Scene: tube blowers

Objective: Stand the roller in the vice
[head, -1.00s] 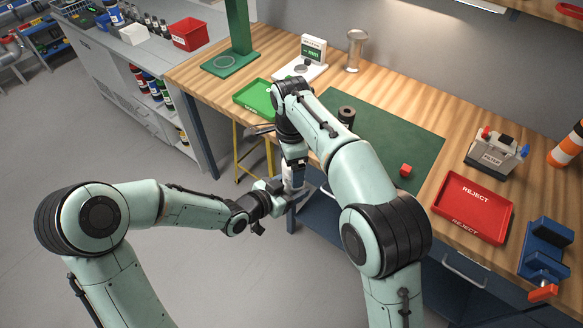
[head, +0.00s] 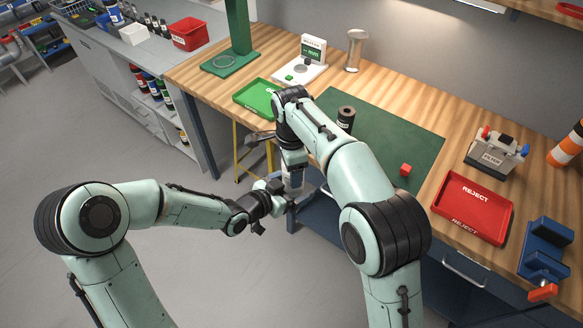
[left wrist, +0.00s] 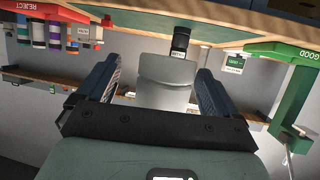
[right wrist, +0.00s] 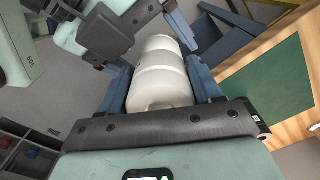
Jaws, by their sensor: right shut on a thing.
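A white, ribbed roller-like cylinder (right wrist: 160,75) lies between the blue fingers of my right gripper (right wrist: 168,65), which is shut on it. In the head view it shows as a small pale shape (head: 292,178) below the right wrist, off the table's front edge. In the head view the left gripper (head: 283,203) is close beside the pale cylinder; contact cannot be told. The blue vice (head: 545,250) with a red-orange handle end stands at the table's far right.
A dark cylinder (head: 346,118) stands on the green mat (head: 385,135), with a red cube (head: 405,170) near it. The red REJECT tray (head: 472,235) lies left of the vice. A green tray (head: 255,98) and white gauge (head: 312,50) stand at the back left.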

